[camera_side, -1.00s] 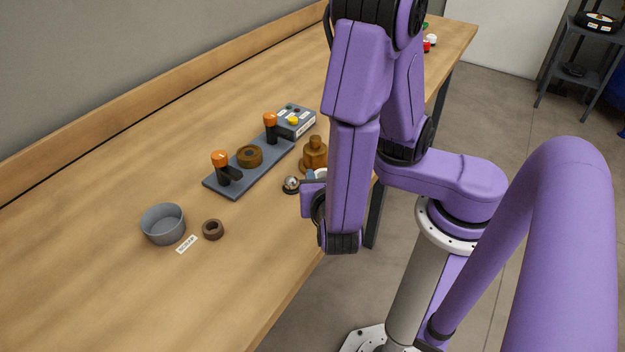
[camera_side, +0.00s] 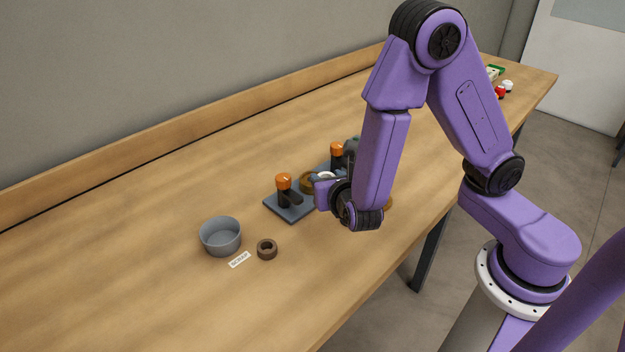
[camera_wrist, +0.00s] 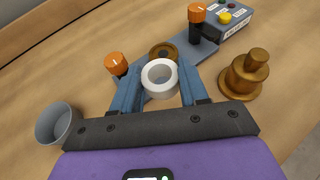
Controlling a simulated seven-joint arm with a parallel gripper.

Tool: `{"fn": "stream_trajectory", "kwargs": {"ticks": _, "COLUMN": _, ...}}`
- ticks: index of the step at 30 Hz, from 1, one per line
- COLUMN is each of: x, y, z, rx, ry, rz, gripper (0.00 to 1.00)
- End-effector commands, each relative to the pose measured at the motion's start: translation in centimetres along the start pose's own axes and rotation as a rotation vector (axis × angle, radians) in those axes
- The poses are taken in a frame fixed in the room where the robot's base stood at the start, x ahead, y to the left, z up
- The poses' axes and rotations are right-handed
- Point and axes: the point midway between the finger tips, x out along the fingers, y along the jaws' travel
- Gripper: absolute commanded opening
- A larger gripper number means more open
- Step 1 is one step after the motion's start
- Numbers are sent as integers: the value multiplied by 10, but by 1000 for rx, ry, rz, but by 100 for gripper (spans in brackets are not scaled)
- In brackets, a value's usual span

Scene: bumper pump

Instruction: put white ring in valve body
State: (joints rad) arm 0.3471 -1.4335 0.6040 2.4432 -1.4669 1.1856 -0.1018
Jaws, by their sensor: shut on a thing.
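The white ring (camera_wrist: 147,79) is between the blue fingers of my gripper (camera_wrist: 160,80) in the wrist view, and the gripper is shut on it. The valve body appears to be the round bronze part (camera_wrist: 161,48) on the grey plate, between two orange-topped clamps. In the wrist view the ring overlaps its near edge. In the side view my gripper (camera_side: 323,178) holds the ring over or close beside the valve body (camera_side: 306,184), which is partly hidden. I cannot tell whether they touch.
Orange-topped clamps (camera_wrist: 116,64) (camera_wrist: 196,13) stand either side of the valve body. A button box (camera_wrist: 228,21) is beyond, and a stepped brass part (camera_wrist: 246,75) stands at right. A grey bowl (camera_side: 220,237) and a worn brown ring (camera_side: 267,250) sit at left. The front-left tabletop is clear.

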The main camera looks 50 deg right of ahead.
Motion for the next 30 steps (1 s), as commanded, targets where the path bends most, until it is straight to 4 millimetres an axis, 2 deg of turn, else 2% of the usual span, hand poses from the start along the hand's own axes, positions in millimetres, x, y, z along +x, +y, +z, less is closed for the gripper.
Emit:
{"fn": "stream_trajectory", "kwargs": {"ticks": 1, "x": 12, "y": 0, "z": 5, "rx": -8, "ry": 0, "rz": 20, "gripper": 15}}
{"fn": "stream_trajectory", "kwargs": {"ticks": 6, "x": 45, "y": 5, "z": 20, "rx": -47, "ry": 0, "rz": 115, "gripper": 15}}
{"fn": "stream_trajectory", "kwargs": {"ticks": 15, "x": 92, "y": 1, "z": 43, "rx": -112, "ry": -1, "rz": 273, "gripper": 15}}
{"fn": "stream_trajectory", "kwargs": {"ticks": 24, "x": 111, "y": -5, "z": 52, "rx": -147, "ry": 0, "rz": 354, "gripper": 15}}
{"fn": "stream_trajectory", "kwargs": {"ticks": 30, "x": 119, "y": -5, "z": 34, "rx": -155, "ry": 3, "rz": 362, "gripper": 15}}
